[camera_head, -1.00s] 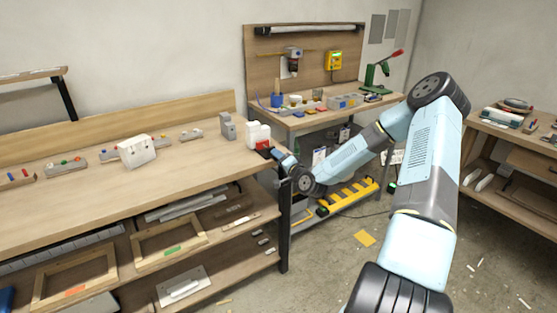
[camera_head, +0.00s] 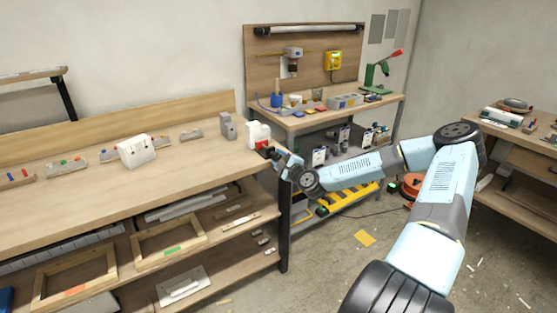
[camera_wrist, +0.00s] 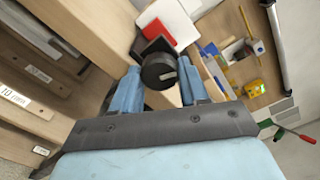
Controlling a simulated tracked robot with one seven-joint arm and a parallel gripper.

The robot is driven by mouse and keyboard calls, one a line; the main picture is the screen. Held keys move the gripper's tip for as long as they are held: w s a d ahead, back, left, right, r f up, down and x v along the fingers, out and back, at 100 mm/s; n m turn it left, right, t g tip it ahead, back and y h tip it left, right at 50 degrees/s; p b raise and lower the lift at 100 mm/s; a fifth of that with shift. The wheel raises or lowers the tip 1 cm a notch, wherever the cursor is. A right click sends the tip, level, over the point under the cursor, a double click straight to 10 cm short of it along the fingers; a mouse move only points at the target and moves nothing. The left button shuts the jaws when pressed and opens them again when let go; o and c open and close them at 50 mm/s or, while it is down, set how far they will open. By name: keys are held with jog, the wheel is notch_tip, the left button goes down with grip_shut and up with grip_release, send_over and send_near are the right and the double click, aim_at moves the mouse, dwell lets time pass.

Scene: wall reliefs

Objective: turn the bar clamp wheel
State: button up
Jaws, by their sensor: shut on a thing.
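The bar clamp wheel (camera_wrist: 158,72) is a dark round knob with a small pale mark, in the wrist view. It sits between the two light blue fingers of my gripper (camera_wrist: 160,67), which is shut on it. Just beyond it are a black block and a red part against a white block (camera_wrist: 172,18). In the head view, my gripper (camera_head: 275,155) is at the right end of the long workbench, next to the white block (camera_head: 257,132) with its red part (camera_head: 263,144). The wheel is too small and covered to make out there.
The long wooden workbench (camera_head: 110,195) carries a white box (camera_head: 137,151), a grey block (camera_head: 227,126) and small fixtures. A second bench (camera_head: 300,122) with tools and bins stands behind my arm. Scraps and a yellow sheet (camera_head: 365,238) lie on the floor.

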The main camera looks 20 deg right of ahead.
jog(key=m, duration=0.4)
jog(key=shift+d+f+m, duration=0.1)
jog(key=shift+f+m, duration=0.2)
jog(key=shift+m, duration=0.1)
jog(key=m, duration=0.3)
jog(key=shift+m, duration=0.4)
jog(key=m, duration=0.8)
jog(key=shift+a+r+m, duration=0.1)
jog(key=shift+a+m, duration=0.1)
jog(key=shift+m, duration=0.2)
jog(key=m, duration=0.4)
jog(key=shift+m, duration=0.3)
jog(key=m, duration=0.3)
jog(key=shift+r+m, duration=0.1)
jog(key=shift+m, duration=0.2)
jog(key=m, duration=0.4)
jog(key=shift+m, duration=0.3)
jog(key=shift+d+m, duration=0.1)
jog(key=shift+m, duration=1.7)
